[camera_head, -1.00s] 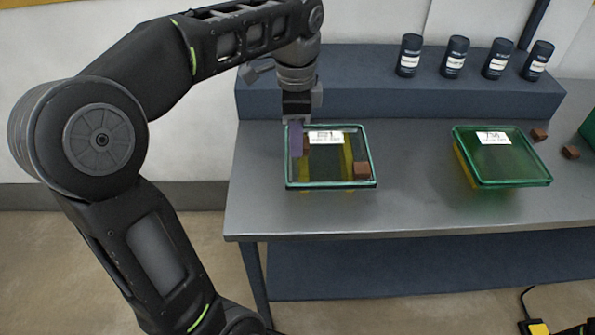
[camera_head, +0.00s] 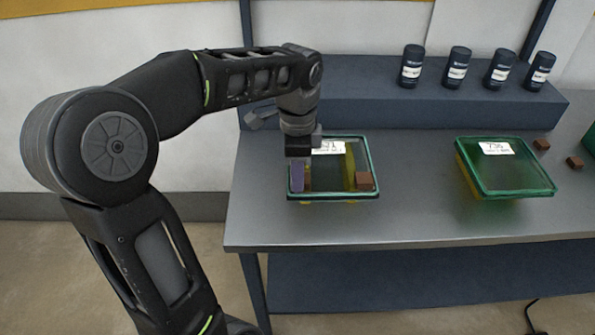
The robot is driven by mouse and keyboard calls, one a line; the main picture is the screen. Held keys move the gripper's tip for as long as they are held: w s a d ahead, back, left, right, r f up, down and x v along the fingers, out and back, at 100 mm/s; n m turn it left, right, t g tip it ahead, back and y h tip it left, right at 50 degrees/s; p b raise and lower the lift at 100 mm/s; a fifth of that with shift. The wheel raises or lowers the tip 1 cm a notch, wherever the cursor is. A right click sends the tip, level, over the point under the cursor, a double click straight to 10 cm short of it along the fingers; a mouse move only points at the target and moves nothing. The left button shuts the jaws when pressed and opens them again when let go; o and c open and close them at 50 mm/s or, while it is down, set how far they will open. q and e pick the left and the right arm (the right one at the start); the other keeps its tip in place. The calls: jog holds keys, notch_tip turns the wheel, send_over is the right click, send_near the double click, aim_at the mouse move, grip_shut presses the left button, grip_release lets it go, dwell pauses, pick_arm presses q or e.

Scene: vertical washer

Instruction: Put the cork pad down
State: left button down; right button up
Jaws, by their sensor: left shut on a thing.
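My left gripper (camera_head: 301,178) is pointed down over the front left corner of a green-rimmed glass container (camera_head: 372,160) on the bench. A purple piece at its tip hides most of what it is shut on. A thin brown edge of a cork pad (camera_head: 308,181) shows beside the purple piece. The pad is at the container's top; I cannot tell if it touches. Another brown cork pad (camera_head: 365,181) sits at the container's front right corner. My right gripper is not in view.
A second green container (camera_head: 510,180) with a white label stands to the right. Two loose brown pads (camera_head: 542,144) (camera_head: 574,162) lie beyond it. Several dark bottles (camera_head: 457,66) stand on the raised back shelf. The bench (camera_head: 420,215) is bare between the containers.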

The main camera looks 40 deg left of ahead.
pick_arm(q)
jog(key=shift+f, duration=0.2)
jog(key=c, duration=1.1)
grip_release()
jog(key=shift+r, duration=0.1)
jog(key=shift+o, duration=0.2)
jog(key=shift+r, duration=0.15)
notch_tip(320, 180, up, 6)
jog(key=shift+r, duration=0.1)
notch_tip(320, 180, up, 6)
jog(key=p, duration=0.5)
jog(key=shift+p, duration=0.4)
jog(key=shift+s, duration=0.1)
